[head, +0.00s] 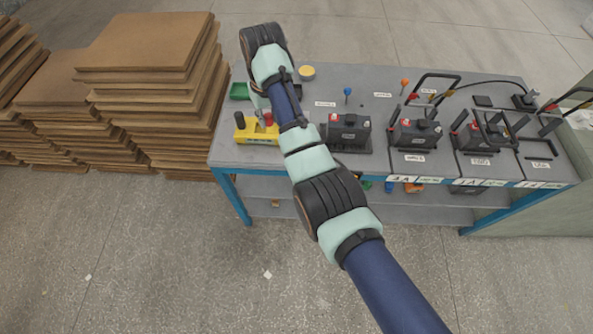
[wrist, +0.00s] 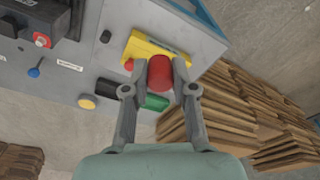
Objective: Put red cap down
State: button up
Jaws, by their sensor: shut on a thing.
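The red cap (wrist: 160,72) is a short red cylinder between my gripper's fingers in the wrist view. My gripper (wrist: 159,82) is shut on it, over the yellow holder and the green tray. In the head view my arm hides most of the gripper, and red shows beside the arm at the holder. The yellow holder (head: 258,138) stands at the table's left front and also shows in the wrist view (wrist: 155,47). A second, smaller red piece (wrist: 129,65) is at the holder's edge. I cannot tell whether the held cap touches anything below.
A green tray (head: 239,91) and a yellow round piece (head: 307,72) are on the grey table (head: 390,70). Black batteries (head: 348,130) stand in a row to the right. Stacks of brown boards (head: 150,45) stand left of the table. A blue-headed pin (head: 347,92) stands mid-table.

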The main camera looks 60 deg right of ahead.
jog(key=s+d+f+m+b, duration=0.1)
jog(key=s+d+f+b, duration=0.3)
jog(key=s+d, duration=0.3)
jog(key=f+b, duration=0.2)
jog(key=f, duration=0.4)
jog(key=f+b, duration=0.2)
jog(key=f, duration=0.5)
jog(key=w+f+b, duration=0.1)
jog(key=f+b, duration=0.1)
jog(key=f, duration=0.4)
jog(key=shift+d+f, duration=0.3)
jog(key=shift+d, duration=0.05)
jog(key=shift+f, duration=0.1)
jog(key=o, duration=0.8)
jog(key=r+p, duration=0.1)
jog(key=r, duration=0.3)
jog(key=r+p, duration=0.2)
jog(key=r, duration=0.2)
jog(key=s+a+r+p, duration=0.1)
jog(key=r, duration=0.3)
jog(key=shift+s+r+p, duration=0.1)
jog(key=shift+p, duration=0.25)
